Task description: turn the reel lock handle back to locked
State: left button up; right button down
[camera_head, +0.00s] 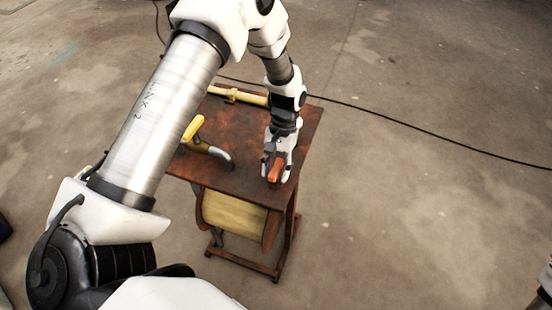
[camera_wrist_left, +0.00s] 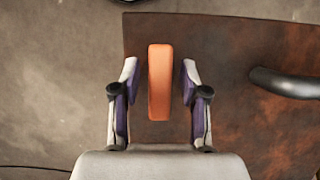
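The reel lock handle is an orange bar (camera_head: 274,170) near the right front corner of the rusty brown reel stand's top (camera_head: 236,127). In the left wrist view the orange handle (camera_wrist_left: 160,82) points lengthwise up the picture, between the two fingers. My left gripper (camera_head: 277,174) is down at the handle. In the left wrist view the left gripper (camera_wrist_left: 159,85) is open, with a gap on each side of the handle. Neither finger pad touches it there. The base of the handle is hidden. My right gripper does not show; only a dark arm part is at the lower right edge.
A bent grey pipe with a yellow grip (camera_head: 205,143) lies left of the handle; its grey end (camera_wrist_left: 285,83) shows in the wrist view. A yellow bar (camera_head: 240,96) is at the back. A pale yellow reel (camera_head: 234,213) hangs below the top. A black cable (camera_head: 420,126) crosses the open floor.

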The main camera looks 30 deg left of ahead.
pick_arm(q)
jog(key=shift+r, duration=0.1)
jog(key=v, duration=1.2)
